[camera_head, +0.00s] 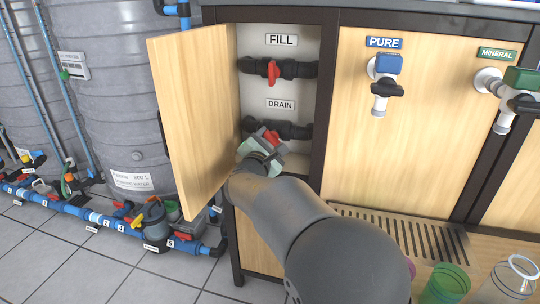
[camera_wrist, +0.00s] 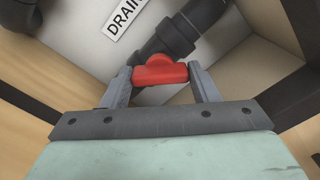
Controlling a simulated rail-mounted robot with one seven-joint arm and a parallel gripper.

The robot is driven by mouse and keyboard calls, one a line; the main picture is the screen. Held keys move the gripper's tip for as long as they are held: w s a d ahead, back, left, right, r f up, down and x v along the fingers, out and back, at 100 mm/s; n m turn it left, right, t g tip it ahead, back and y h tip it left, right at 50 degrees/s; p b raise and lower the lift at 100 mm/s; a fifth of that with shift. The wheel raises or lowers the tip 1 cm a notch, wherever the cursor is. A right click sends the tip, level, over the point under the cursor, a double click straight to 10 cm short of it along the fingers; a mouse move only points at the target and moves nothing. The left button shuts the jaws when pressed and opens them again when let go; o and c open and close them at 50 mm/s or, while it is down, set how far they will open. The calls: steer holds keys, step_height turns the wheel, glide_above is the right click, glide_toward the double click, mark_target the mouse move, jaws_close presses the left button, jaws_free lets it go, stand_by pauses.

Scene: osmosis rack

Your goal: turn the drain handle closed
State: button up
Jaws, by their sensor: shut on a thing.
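The red drain handle (camera_wrist: 160,72) sits between the two fingers of my gripper (camera_wrist: 162,82) in the wrist view. My gripper is shut on it, with a finger against each end. In the head view the drain handle (camera_head: 271,138) shows just above my gripper (camera_head: 266,148), on the black drain pipe (camera_head: 292,131) inside the open cabinet. The DRAIN label (camera_head: 281,104) is above that pipe. My wrist and arm hide part of the handle's surroundings below.
The wooden cabinet door (camera_head: 190,115) stands open left of my arm. Above the drain is the FILL pipe with a red handle (camera_head: 273,72). PURE (camera_head: 387,75) and MINERAL (camera_head: 518,85) taps are to the right. A slatted drip tray (camera_head: 345,210) and cups lie lower right.

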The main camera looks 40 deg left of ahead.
steer(key=m, duration=0.3)
steer(key=shift+m+b, duration=0.3)
steer(key=shift+b, duration=0.1)
steer(key=m, duration=0.5)
steer(key=shift+m, duration=0.3)
steer(key=o, duration=1)
steer(key=shift+s, duration=0.1)
steer(key=p+v, duration=0.3)
steer(key=v, duration=1.4)
steer(key=shift+s+d, duration=0.1)
steer(key=shift+d, duration=0.1)
